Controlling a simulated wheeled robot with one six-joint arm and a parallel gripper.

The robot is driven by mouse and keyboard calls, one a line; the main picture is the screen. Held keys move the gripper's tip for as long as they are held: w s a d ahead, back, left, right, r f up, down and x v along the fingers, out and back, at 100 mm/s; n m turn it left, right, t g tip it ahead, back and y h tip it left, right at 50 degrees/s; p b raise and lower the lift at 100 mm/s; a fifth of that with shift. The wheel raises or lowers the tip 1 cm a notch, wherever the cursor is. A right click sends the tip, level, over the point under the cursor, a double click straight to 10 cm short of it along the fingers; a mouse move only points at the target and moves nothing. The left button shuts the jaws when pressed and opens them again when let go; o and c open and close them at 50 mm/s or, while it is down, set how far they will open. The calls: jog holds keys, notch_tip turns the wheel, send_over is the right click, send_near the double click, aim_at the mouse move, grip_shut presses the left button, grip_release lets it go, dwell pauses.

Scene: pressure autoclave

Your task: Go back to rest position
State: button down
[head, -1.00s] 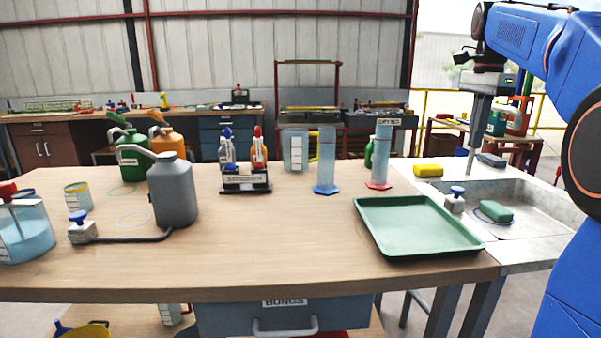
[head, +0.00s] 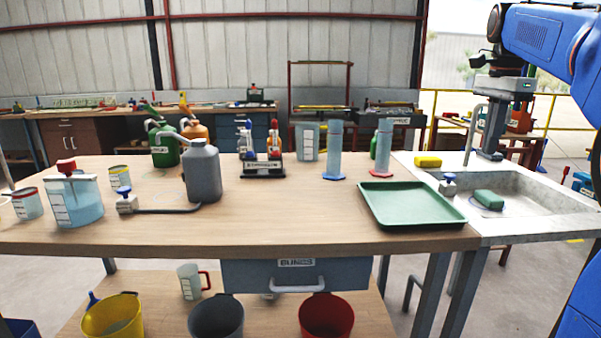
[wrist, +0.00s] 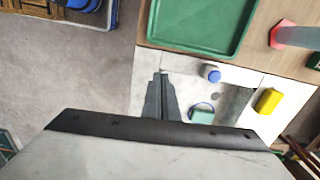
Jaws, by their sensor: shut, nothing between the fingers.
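My gripper (head: 490,154) hangs fingers down at the right, in front of or over the sink in the head view. Its grey fingers (wrist: 161,84) are together and empty in the wrist view. Below it the wrist view shows the steel sink (wrist: 233,80) and the floor. My blue arm is folded high at the right edge of the head view. No task object is held.
The wooden bench (head: 300,225) carries a green tray (head: 410,214), a grey can (head: 203,172), cylinders and bottles. Colored buckets stand on the lower shelf. Floor shows at the right.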

jog(key=s+a+f+n+t, duration=0.2)
jog(key=s+a+f+n, duration=0.6)
jog(key=s+a+f, duration=0.4)
jog(key=s+a+f+n+t, duration=0.2)
jog(key=s+f+n, duration=0.7)
jog(key=s+f, duration=0.7)
notch_tip(320, 180, down, 4)
jog(key=shift+a+r+t, duration=0.2)
jog(key=shift+a+t, duration=0.1)
jog(key=shift+a, duration=0.45)
